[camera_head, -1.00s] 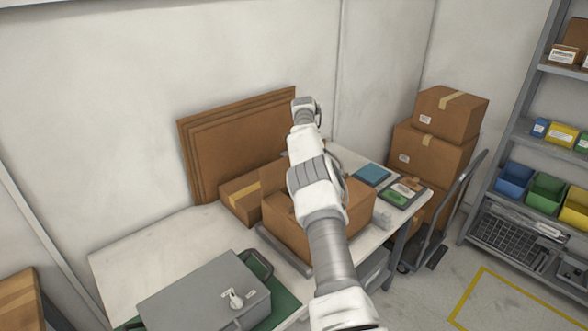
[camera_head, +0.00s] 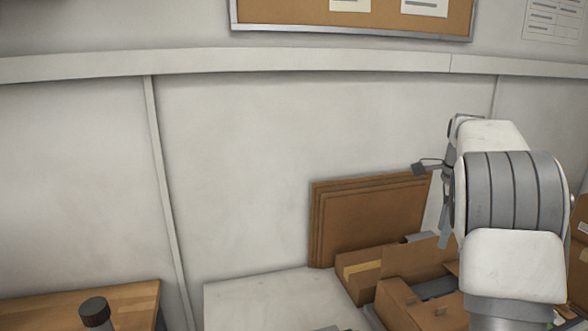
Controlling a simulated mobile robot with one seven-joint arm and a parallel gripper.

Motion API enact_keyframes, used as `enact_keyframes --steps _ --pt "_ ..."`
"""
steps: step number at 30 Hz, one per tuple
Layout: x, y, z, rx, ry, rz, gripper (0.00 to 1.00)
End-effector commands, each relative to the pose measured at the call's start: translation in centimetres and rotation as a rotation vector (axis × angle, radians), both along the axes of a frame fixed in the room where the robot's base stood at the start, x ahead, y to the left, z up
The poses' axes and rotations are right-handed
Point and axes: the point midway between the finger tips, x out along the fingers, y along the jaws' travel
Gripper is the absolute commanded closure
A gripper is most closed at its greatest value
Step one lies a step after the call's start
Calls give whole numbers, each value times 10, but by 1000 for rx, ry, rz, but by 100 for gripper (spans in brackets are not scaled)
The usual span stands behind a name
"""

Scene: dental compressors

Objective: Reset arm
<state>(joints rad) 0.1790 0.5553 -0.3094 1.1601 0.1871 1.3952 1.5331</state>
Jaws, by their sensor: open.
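My arm rises at the right of the head view, its white and grey links bent at the top. My gripper (camera_head: 444,225) hangs downward on the left side of the arm, partly hidden behind the links. It is open, and I see nothing held in it. It appears above and in front of the open cardboard box (camera_head: 400,305) on the white table (camera_head: 265,295); the exact gap cannot be told.
Flat brown cardboard panels (camera_head: 365,218) lean on the wall behind a smaller taped box (camera_head: 358,272). A wooden surface (camera_head: 135,300) with a dark cylindrical object (camera_head: 95,312) is at lower left. A cork board (camera_head: 350,18) hangs above. The wall area at left is clear.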

Motion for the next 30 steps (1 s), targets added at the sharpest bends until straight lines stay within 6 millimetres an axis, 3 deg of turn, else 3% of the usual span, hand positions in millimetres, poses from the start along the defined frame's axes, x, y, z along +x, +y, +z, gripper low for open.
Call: enact_keyframes --steps 6,15,23,30 --pt "-45 42 39 -11 -86 317 25" --pt "-117 100 66 -85 -190 781 25" --pt "-187 146 64 -205 -259 1196 25" --pt "-252 179 42 -361 -291 1577 25"
